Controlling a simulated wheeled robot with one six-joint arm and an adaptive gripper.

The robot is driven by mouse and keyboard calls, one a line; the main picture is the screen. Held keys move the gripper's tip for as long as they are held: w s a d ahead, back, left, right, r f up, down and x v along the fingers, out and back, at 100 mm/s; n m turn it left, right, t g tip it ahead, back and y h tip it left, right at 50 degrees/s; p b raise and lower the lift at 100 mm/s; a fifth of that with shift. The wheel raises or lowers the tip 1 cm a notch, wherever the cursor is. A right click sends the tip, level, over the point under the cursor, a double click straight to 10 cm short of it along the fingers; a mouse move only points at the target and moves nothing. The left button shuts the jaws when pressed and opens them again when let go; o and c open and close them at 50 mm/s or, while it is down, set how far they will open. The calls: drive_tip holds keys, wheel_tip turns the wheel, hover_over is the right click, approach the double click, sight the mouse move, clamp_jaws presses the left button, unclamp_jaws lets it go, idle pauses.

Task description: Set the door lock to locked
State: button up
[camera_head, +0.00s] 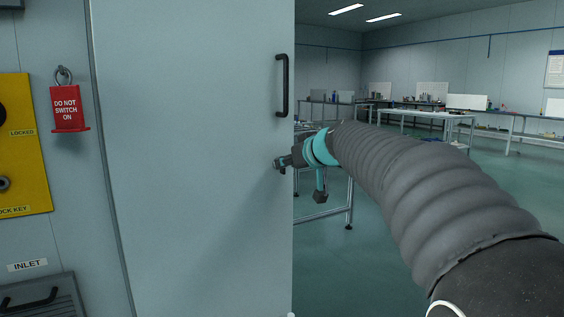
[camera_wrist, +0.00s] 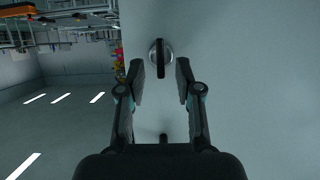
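The door lock (camera_wrist: 160,52) shows in the wrist view as a round silver base with a dark bar across it. The bar stands upright in that view. The lock sits on the pale blue-grey door (camera_head: 195,150) near its free edge. My gripper (camera_wrist: 160,72) is open, with one finger on each side of the lock's bar; I cannot tell whether either finger touches it. In the head view my gripper (camera_head: 283,163) is at the door's right edge below the handle, and the lock is not clearly visible there.
A black door handle (camera_head: 282,86) is above my gripper in the head view. At left are a yellow panel (camera_head: 25,150) with a "LOCKED" label and a red "DO NOT SWITCH ON" tag (camera_head: 68,108). Workbenches (camera_head: 425,113) stand farther back; open floor lies to the right.

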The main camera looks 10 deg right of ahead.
drive_tip(key=shift+x, duration=1.2)
